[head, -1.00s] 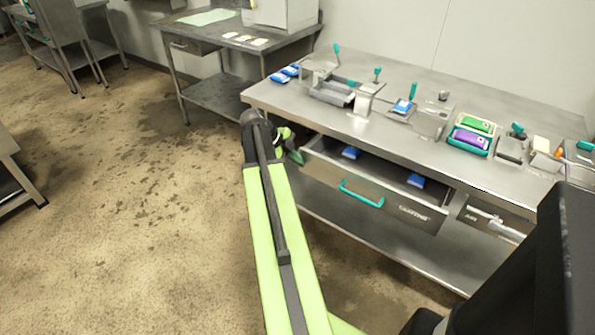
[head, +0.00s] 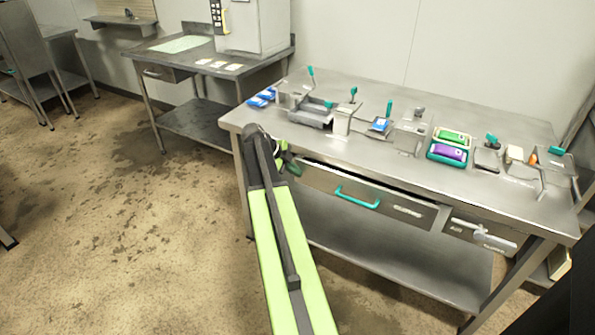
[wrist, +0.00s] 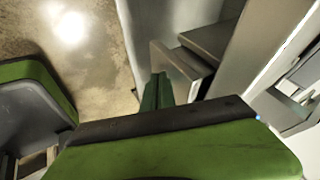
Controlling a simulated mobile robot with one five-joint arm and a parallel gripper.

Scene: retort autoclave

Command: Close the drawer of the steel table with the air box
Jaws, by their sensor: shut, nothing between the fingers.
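The steel table (head: 340,228) stands at the right in the head view. Its drawer (head: 405,211) has a turquoise handle (head: 357,197) and stands only slightly out, with a narrow dark gap along its top edge. The air box (head: 466,228), with a pale valve lever, is under the tabletop right of the drawer. My gripper (head: 290,163) is at the drawer's left end, partly hidden by my arm. In the wrist view my gripper (wrist: 157,92) is shut and empty, its fingertips close beside the drawer's end (wrist: 180,68); I cannot tell whether they touch.
The tabletop holds several fixtures, blue packs (head: 262,96) and a tray with green and purple packs (head: 430,153). Another steel table (head: 170,57) with a white cabinet (head: 262,30) stands behind at the left. The floor (head: 110,220) left of my arm is clear.

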